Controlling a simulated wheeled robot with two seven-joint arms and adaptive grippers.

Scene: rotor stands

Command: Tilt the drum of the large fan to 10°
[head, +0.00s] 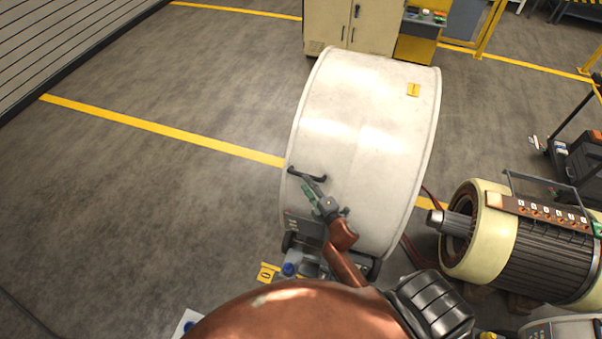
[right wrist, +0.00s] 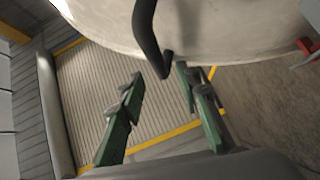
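The large fan's white drum (head: 365,130) stands in the middle of the head view, with a small yellow label near its upper right. A dark bar handle (head: 298,172) sits low on its near left side. My right gripper (head: 309,187) is at this handle. In the right wrist view, the handle (right wrist: 146,35) hangs down from the drum (right wrist: 220,30), and its lower bend lies between the open green fingertips (right wrist: 160,72). The fingers are not closed on it; whether either one touches it I cannot tell. My left gripper is not in view.
A motor with a cream housing (head: 480,245) and a bare shaft stands close on the right. A beige cabinet (head: 350,25) stands behind the drum. A dark cart (head: 580,160) is at the far right. The floor to the left is clear, with a yellow line across it.

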